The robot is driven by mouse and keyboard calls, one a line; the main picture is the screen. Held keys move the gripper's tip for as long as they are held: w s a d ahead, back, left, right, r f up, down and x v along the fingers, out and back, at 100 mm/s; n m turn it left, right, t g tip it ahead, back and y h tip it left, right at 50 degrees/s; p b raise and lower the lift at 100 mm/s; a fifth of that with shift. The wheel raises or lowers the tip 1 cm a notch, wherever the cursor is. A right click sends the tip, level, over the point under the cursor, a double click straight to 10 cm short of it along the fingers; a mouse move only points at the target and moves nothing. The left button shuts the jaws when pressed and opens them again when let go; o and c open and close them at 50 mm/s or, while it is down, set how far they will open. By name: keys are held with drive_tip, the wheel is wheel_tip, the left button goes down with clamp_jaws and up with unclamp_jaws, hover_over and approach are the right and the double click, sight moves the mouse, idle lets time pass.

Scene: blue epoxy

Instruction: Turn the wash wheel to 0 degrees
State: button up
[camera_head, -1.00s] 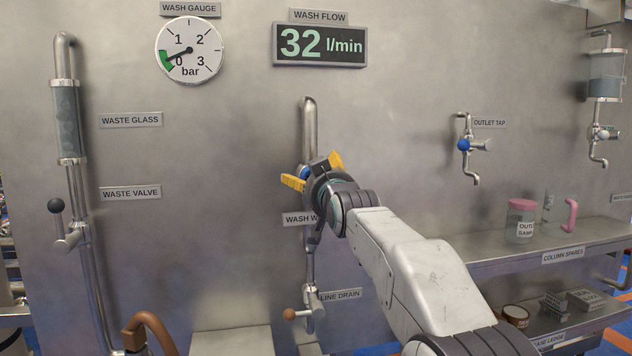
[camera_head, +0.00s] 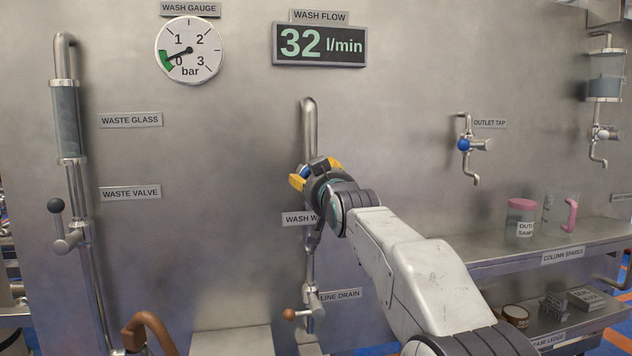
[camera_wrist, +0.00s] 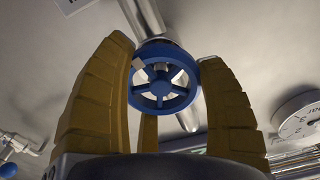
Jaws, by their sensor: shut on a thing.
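The wash wheel is a blue spoked handwheel on a vertical steel pipe. It shows clearly in the wrist view (camera_wrist: 163,104), with a pale mark on its upper left rim. In the head view most of it is hidden, with a bit of blue (camera_head: 306,170) beside my gripper. My gripper (camera_head: 314,173) has yellow fingers, which also show in the wrist view (camera_wrist: 170,85). They stand on both sides of the wheel's rim and are closed on it. The wash flow display (camera_head: 320,45) reads 32 l/min. The wash gauge (camera_head: 188,50) needle points near 0 bar, by the green band.
Below the wheel is the line drain (camera_head: 302,313) with a brown knob. The waste valve (camera_head: 67,238) is at left, and the outlet tap (camera_head: 470,146) at right. A shelf (camera_head: 480,262) with jars stands at right. The panel around the wheel is mostly clear.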

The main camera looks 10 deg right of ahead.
drive_tip(key=shift+m, duration=0.3)
